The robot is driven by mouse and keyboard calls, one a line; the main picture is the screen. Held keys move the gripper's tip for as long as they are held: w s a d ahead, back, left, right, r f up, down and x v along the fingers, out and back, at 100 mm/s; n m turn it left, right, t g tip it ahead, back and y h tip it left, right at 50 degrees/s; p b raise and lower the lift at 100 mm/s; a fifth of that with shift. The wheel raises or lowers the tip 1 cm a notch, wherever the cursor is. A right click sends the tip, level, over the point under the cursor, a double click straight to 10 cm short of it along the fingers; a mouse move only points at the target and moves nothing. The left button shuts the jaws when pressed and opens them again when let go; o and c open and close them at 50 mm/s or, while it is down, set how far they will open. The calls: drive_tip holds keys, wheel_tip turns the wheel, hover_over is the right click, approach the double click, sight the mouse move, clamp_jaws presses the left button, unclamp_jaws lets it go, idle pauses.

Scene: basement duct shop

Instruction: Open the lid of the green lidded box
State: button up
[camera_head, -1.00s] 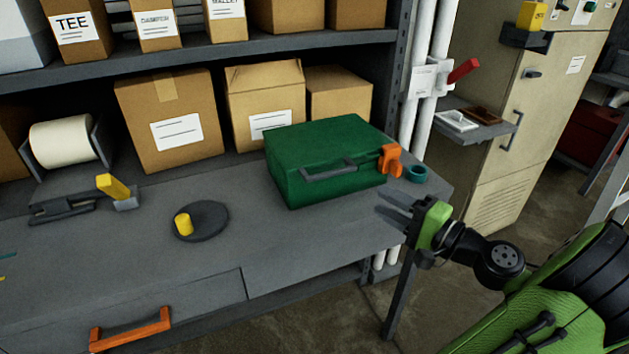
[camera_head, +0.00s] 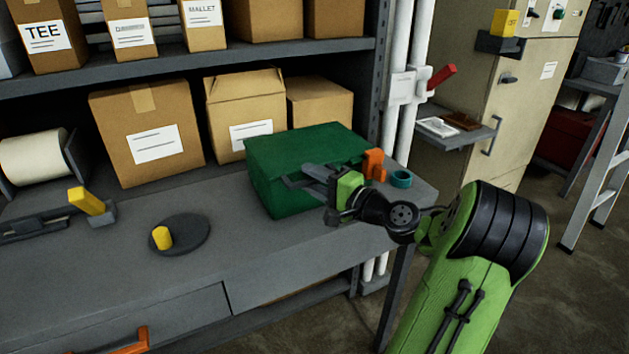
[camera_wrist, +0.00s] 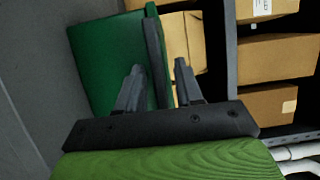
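The green lidded box (camera_head: 305,147) stands on the grey workbench with its lid down. Its grey front handle is mostly hidden behind my gripper in the head view. In the wrist view the box (camera_wrist: 98,62) is at upper left, and a dark bar that looks like the handle (camera_wrist: 155,50) runs between my fingers. My gripper (camera_head: 308,180) is at the front of the box; its fingers are apart, one on each side of the bar (camera_wrist: 160,75). I cannot tell whether either finger touches it.
A teal tape roll (camera_head: 401,179) lies right of the box. Cardboard boxes (camera_head: 150,130) stand behind and left. A dark round plate (camera_head: 185,236) with a yellow cylinder (camera_head: 162,238) is at left. The bench front (camera_head: 120,275) is clear. White pipes (camera_head: 403,120) rise at right.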

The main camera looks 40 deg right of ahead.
clamp_jaws()
